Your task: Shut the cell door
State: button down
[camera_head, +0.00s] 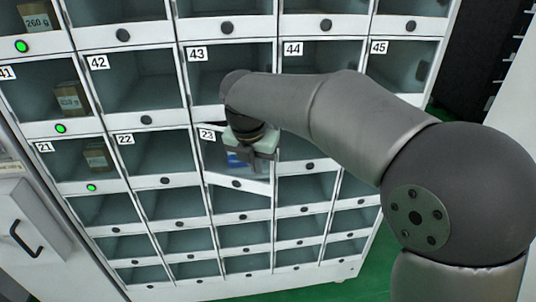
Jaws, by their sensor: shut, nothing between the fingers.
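The door of cell 23 (236,184) stands out of line with the doors around it, its lower edge slanting, so it looks ajar. Its number label and round knob show at its top left and bottom middle. My gripper (262,157) is shut and empty, in front of the upper right part of this door. I cannot tell whether its fingers touch the door. A small blue patch (237,159) shows behind or on the door pane. My arm and gripper hide the door's upper right corner.
The white cabinet (120,136) has rows of clear-fronted cells with dark knobs; the others look flush. Boxes stand in cells 41 (69,99) and 21 (96,156), with green lights. A white panel with a black handle (25,238) is at left. Green floor (362,262) shows at lower right.

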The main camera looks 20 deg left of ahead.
jog(key=shift+w+a, duration=0.1)
jog(key=shift+w, duration=0.35)
jog(key=shift+s, duration=0.15)
